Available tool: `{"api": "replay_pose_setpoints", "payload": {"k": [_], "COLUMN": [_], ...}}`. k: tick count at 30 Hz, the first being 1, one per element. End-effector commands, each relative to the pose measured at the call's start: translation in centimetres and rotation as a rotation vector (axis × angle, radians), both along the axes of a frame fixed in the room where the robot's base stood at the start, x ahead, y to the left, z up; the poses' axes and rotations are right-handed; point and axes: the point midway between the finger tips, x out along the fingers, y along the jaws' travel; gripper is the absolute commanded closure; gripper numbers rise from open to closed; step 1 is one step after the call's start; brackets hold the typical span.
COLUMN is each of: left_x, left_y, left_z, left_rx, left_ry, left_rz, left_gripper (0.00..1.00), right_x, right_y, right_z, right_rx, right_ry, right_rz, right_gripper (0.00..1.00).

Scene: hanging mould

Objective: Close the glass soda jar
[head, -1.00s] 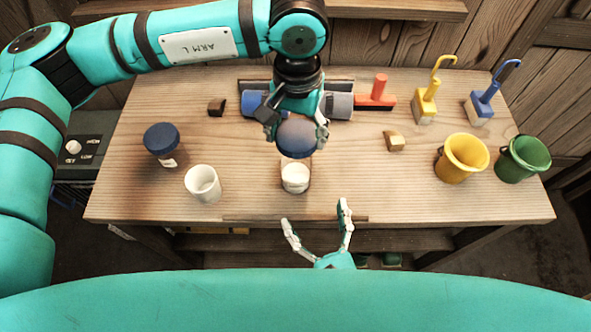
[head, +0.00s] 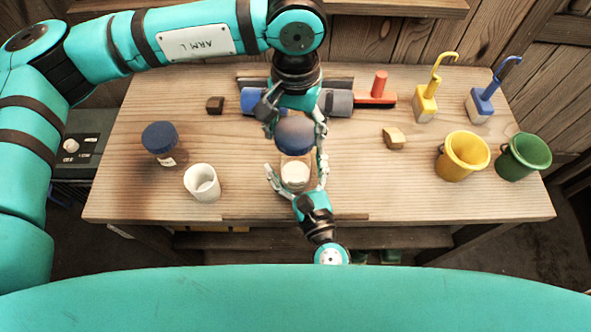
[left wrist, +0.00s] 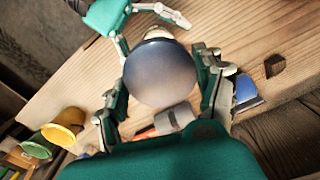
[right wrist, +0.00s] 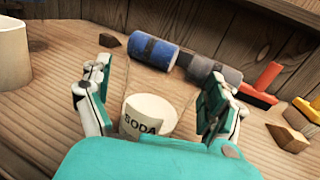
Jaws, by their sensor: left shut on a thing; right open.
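The glass soda jar (head: 295,174) stands upright on the table, filled with white contents and with no lid on its mouth. In the right wrist view its label (right wrist: 143,124) reads SODA. My left gripper (head: 294,128) is shut on a round dark blue lid (head: 294,139), held above and slightly behind the jar in the head view. The lid fills the middle of the left wrist view (left wrist: 160,73). My right gripper (head: 297,180) is open, its fingers on either side of the jar. I cannot tell whether they touch it.
A blue-lidded jar (head: 160,138) and a white cup (head: 202,182) stand left. Blue (head: 262,102) and grey (head: 336,103) rolls lie behind, beside a red-handled tool (head: 378,90). Yellow (head: 461,157) and green (head: 524,158) buckets stand right.

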Motion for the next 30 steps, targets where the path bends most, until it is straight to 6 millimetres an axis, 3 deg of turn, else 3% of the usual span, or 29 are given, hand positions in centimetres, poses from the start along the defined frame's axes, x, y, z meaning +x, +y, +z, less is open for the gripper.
{"api": "replay_pose_setpoints", "payload": {"k": [7, 26, 30], "left_x": [0.00, 0.00, -0.01], "left_y": [0.00, 0.00, 0.00], "left_z": [0.01, 0.01, -0.24], "left_rx": [0.000, 0.000, 0.000], "left_ry": [0.000, 0.000, 0.001], "left_rz": [0.000, 0.000, 0.000], "left_gripper": [0.43, 0.43, 0.43], "right_x": [0.02, -0.01, -0.01], "right_y": [0.00, -0.01, -0.01], "right_z": [-0.02, -0.01, -0.01], "right_rx": [-0.001, -0.001, -0.001], "right_ry": [0.000, 0.000, 0.000], "right_rz": [0.000, 0.000, 0.000], "right_gripper": [0.09, 0.91, 0.95]}}
